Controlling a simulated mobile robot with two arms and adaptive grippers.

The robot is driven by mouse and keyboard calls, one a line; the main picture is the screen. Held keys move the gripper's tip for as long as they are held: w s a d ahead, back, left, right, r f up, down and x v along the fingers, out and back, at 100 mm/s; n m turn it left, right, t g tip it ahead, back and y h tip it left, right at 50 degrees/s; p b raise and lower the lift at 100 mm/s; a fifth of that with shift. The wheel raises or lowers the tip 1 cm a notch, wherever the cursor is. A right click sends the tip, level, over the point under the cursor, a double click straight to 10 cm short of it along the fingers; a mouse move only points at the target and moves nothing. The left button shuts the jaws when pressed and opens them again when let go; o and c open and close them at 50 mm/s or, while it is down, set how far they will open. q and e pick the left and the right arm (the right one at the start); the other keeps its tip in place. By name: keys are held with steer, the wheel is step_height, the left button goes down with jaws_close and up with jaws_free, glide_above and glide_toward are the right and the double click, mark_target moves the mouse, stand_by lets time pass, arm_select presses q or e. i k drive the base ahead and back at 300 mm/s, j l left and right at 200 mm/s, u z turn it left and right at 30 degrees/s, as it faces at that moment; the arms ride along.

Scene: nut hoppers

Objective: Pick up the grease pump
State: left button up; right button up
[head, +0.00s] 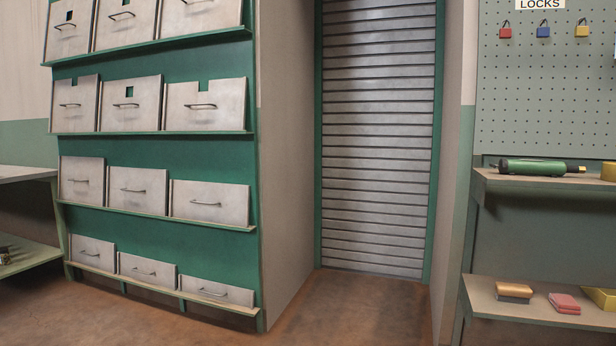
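A green cylindrical tool with a black end at the left and a brass-coloured tip at the right, which looks like the grease pump (537,167), lies on its side on the upper shelf (500,180) at the right. It lies lengthwise along the shelf, below the pegboard. Nothing covers it. Neither of my grippers shows in the head view.
Padlocks hang on the pegboard (550,85). A yellow object (609,171) is right of the green tool. The lower shelf (490,300) holds a brush-like block (514,290), red pads (564,303) and a yellow tray (602,298). Hopper drawers (125,105) stand left; the floor (365,310) before the shutter is clear.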

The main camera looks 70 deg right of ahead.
mark_target(552, 168)
steer(key=z, duration=3.55)
steer(key=i+z, duration=0.2)
steer(key=z, duration=0.2)
steer(key=i+j+z, duration=0.2)
steer(key=z, duration=0.25)
